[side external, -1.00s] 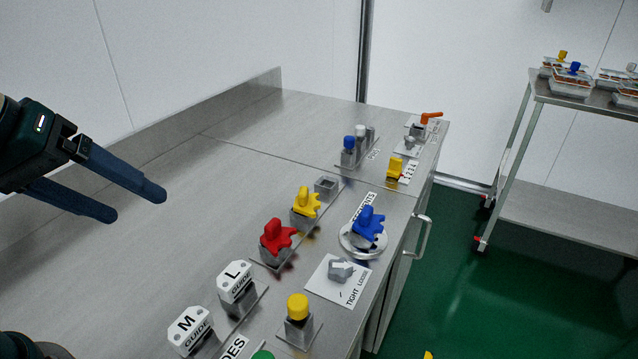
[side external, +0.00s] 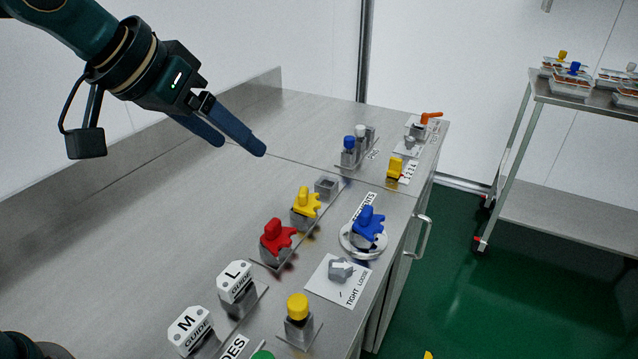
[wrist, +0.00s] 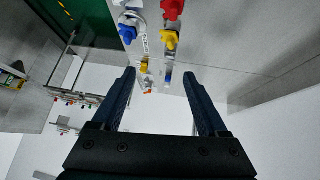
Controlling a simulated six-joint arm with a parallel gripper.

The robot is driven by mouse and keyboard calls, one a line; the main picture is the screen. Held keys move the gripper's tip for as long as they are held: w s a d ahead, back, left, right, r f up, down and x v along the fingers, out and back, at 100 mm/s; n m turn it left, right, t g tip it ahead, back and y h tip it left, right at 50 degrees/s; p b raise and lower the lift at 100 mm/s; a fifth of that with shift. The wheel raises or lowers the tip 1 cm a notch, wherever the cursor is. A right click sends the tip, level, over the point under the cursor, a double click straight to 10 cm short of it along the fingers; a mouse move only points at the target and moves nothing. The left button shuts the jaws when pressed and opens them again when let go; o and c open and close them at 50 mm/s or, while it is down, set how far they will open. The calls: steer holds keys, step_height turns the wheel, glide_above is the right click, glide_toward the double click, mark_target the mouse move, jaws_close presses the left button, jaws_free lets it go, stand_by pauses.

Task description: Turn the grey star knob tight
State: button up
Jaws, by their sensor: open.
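The grey star knob (side external: 341,270) sits on a white plate (side external: 330,291) printed "TIGHT" and "LOOSE", near the bench's front edge in the side external view. I cannot make it out in the wrist view. My gripper (side external: 242,148) is open and empty, above the bench to the upper left of the knob and well apart from it. Its two fingers also show in the wrist view (wrist: 159,73), with nothing between them.
A blue star piece (side external: 369,223) on a round metal plate stands just behind the knob. Red (side external: 277,239) and yellow (side external: 306,202) star pieces stand to its left. A yellow-capped post (side external: 298,310) and white M and L guides (side external: 236,282) are nearer. The bench's back left is clear.

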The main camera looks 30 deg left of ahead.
steer(key=w+d+f+m+g, duration=0.1)
steer(key=w+d+f+m, duration=0.2)
steer(key=w+d+f, duration=0.3)
steer(key=m+g, duration=0.2)
glide_above(340, 265)
steer(key=s+a, duration=0.1)
steer(key=s, duration=0.1)
step_height(340, 265, down, 10)
steer(key=shift+s+a+r, duration=0.1)
steer(key=shift+a, duration=0.05)
steer(key=shift+f+g, duration=0.3)
steer(key=shift+f, duration=0.05)
steer(key=shift+x, duration=2.2)
jaws_close()
steer(key=shift+r, duration=0.1)
